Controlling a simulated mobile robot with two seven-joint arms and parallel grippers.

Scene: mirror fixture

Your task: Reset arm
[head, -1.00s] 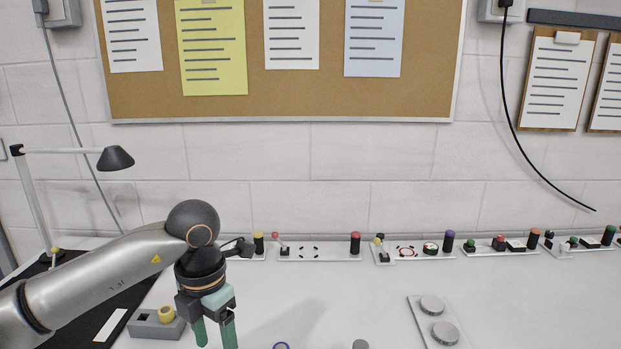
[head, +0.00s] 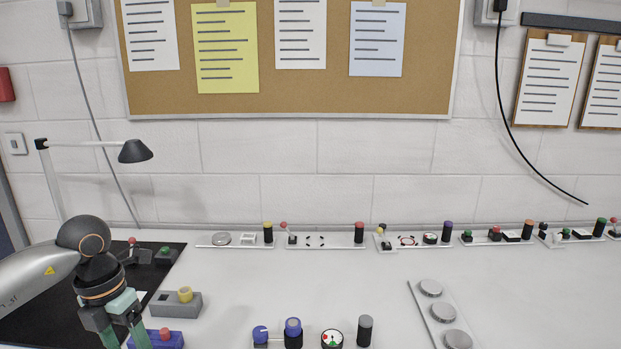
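My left gripper (head: 124,338) points down at the lower left, above the front part of the table. Its two green fingers show a gap between them, with nothing seen between them; the tips are cut off by the bottom edge. A blue box with a red button (head: 166,338) is just right of the fingers. A grey block with a yellow ring (head: 178,302) lies behind it. My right gripper is not in view.
A white table (head: 300,285) has a row of control panels (head: 330,241) along the wall. Blue knobs (head: 293,330), a gauge (head: 332,339) and a grey cylinder (head: 365,330) stand at the front. A desk lamp (head: 135,151) is over a black mat (head: 45,315). The table's middle is clear.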

